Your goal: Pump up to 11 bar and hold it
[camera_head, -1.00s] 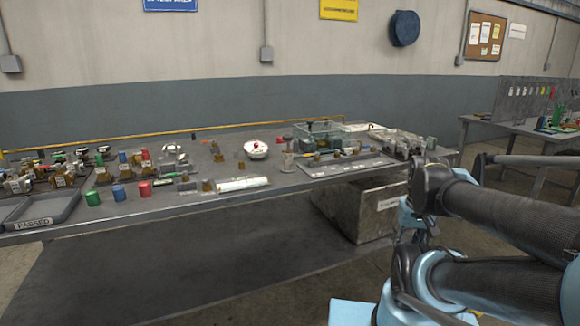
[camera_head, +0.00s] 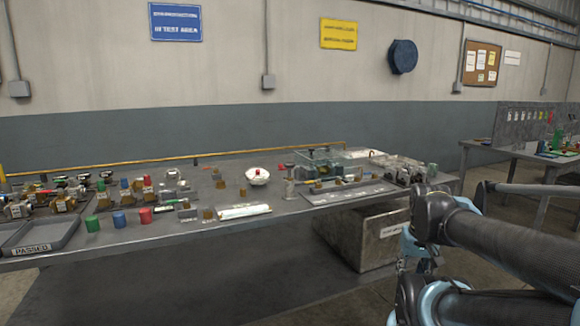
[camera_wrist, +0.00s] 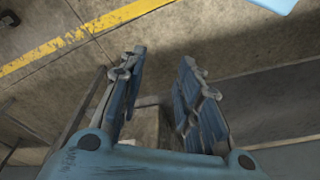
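A small pump-like post with a dark top (camera_head: 289,180) stands upright on the bench, right of the middle. A white round dial or bowl with a red mark (camera_head: 257,175) stands left of it; I cannot read any pressure on it. A clear tank (camera_head: 325,160) is behind the post. In the wrist view my gripper (camera_wrist: 158,75) is open and empty, its two fingers wide apart above the floor. In the head view my arm is at the lower right, off the bench's right front, and the fingertips cannot be made out.
The grey bench (camera_head: 170,240) holds several brass fittings and coloured caps. A tray marked PASSED (camera_head: 32,250) sits at its left end. A crate (camera_head: 368,232) stands under the bench. A second table (camera_head: 535,165) is at the right.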

